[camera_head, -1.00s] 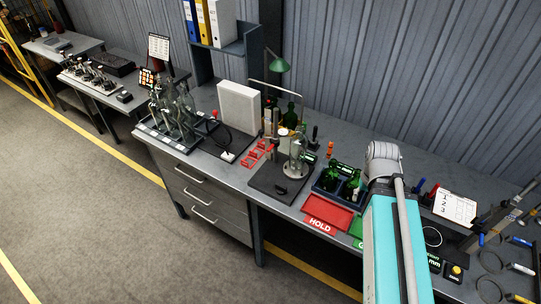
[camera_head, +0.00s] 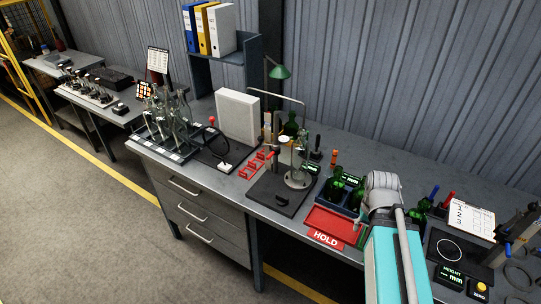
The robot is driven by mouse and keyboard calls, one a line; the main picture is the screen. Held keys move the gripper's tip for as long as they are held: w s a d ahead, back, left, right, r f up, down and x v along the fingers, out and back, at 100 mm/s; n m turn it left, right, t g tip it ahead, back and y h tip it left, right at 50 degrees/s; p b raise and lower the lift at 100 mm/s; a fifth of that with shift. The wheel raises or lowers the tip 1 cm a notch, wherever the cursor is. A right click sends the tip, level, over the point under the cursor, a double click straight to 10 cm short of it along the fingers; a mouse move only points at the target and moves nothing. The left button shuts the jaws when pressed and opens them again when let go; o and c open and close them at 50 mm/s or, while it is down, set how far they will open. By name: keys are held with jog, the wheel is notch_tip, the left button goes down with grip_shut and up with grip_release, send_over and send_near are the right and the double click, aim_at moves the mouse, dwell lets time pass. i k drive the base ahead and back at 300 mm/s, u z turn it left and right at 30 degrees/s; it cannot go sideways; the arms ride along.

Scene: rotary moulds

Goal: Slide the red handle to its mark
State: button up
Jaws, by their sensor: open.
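A small red piece (camera_head: 271,153) sits on an upright post of the stand on a dark base plate (camera_head: 268,197), right of the bench's middle. A red ball knob (camera_head: 212,120) tops a lever on another dark plate to the left. I cannot tell for sure which of these is the red handle, and I cannot make out its mark. My arm rises at the lower right, well right of both red pieces. My gripper is not visible.
A red HOLD tray (camera_head: 334,222) and a box of green bottles (camera_head: 342,190) stand between the stand and my arm. Red frames (camera_head: 255,164) lie left of the stand. A light panel (camera_head: 237,115) and a shelf of binders (camera_head: 222,50) stand behind. Open floor lies in front.

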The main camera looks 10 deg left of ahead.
aim_at(274, 152)
jog(key=k, duration=1.35)
jog(key=z, duration=0.5)
jog(key=i, duration=1.75)
jog(key=u, duration=0.6)
